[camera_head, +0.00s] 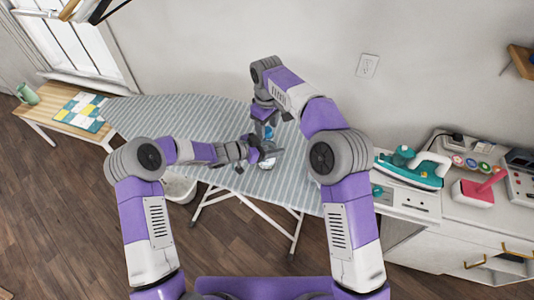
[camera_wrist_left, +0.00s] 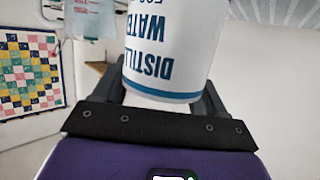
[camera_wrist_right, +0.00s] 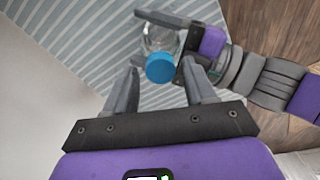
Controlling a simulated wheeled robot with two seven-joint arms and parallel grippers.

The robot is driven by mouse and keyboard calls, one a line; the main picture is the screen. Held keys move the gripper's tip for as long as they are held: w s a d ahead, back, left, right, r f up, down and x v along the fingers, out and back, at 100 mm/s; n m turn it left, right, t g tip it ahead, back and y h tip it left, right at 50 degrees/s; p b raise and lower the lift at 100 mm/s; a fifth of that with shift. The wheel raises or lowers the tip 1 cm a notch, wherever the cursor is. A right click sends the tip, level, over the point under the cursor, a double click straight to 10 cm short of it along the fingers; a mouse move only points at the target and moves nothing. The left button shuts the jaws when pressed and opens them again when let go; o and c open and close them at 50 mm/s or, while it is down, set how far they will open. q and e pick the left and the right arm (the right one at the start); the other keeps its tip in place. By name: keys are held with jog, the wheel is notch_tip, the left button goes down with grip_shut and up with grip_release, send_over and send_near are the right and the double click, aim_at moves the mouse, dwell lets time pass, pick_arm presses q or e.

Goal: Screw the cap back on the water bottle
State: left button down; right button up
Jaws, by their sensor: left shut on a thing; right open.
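The water bottle (camera_wrist_right: 157,40) is clear, with a white label lettered in blue; the label (camera_wrist_left: 165,50) fills the top of the left wrist view, its lettering upside down. My left gripper (camera_head: 262,154) is shut around the bottle and holds it over the ironing board. The blue cap (camera_wrist_right: 160,68) appears at the bottle's mouth in the right wrist view; whether it is seated or threaded cannot be told. My right gripper (camera_wrist_right: 160,85) is open, with its fingers on either side of the cap, apart from it in that view.
The striped ironing board (camera_head: 170,112) lies under both grippers, with bare surface to the left. A teal iron (camera_head: 412,167) and a red pincushion-like item (camera_head: 478,192) stand on the white cabinet at right. A wooden table (camera_head: 50,108) with a quilt piece is at far left.

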jog(key=shift+f, duration=0.25)
grip_shut()
jog(key=shift+o, duration=0.7)
grip_release()
jog(key=shift+r, duration=0.15)
notch_tip(320, 180, up, 7)
jog(key=shift+r, duration=0.15)
pick_arm(q)
grip_release()
